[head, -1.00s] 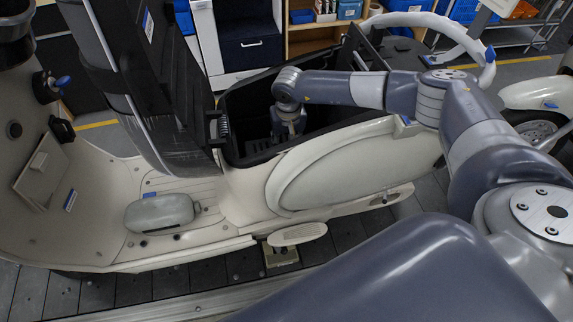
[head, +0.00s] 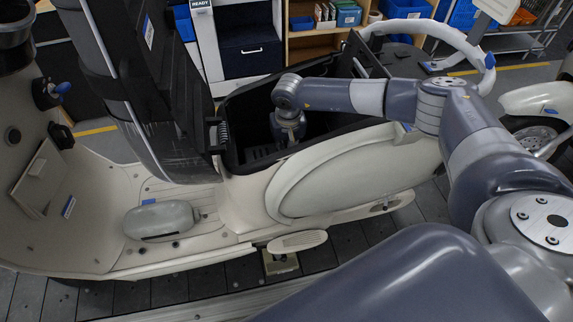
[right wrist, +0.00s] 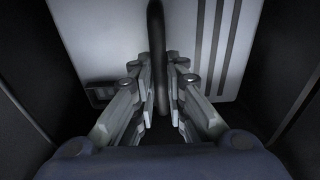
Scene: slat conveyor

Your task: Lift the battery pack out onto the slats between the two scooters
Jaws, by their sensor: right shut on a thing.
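The cream scooter (head: 330,180) stands side-on with its black seat (head: 130,85) tipped up and its black storage compartment (head: 236,150) open. My right arm reaches from the right into this compartment, and my right gripper (head: 288,135) points down inside it, its fingertips hard to make out. In the right wrist view, my right gripper (right wrist: 160,100) is shut on the dark upright handle of the pale grey battery pack (right wrist: 205,45). The pack is below the fingers, between dark compartment walls. The head view does not clearly show the pack. My left gripper is not in view.
The second scooter (head: 540,102) shows only in part at the right edge. Dark conveyor slats (head: 340,245) lie in front of the near scooter, with a pale rail along them. A grey rounded case (head: 160,220) sits on the footboard. Shelves with blue bins stand behind.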

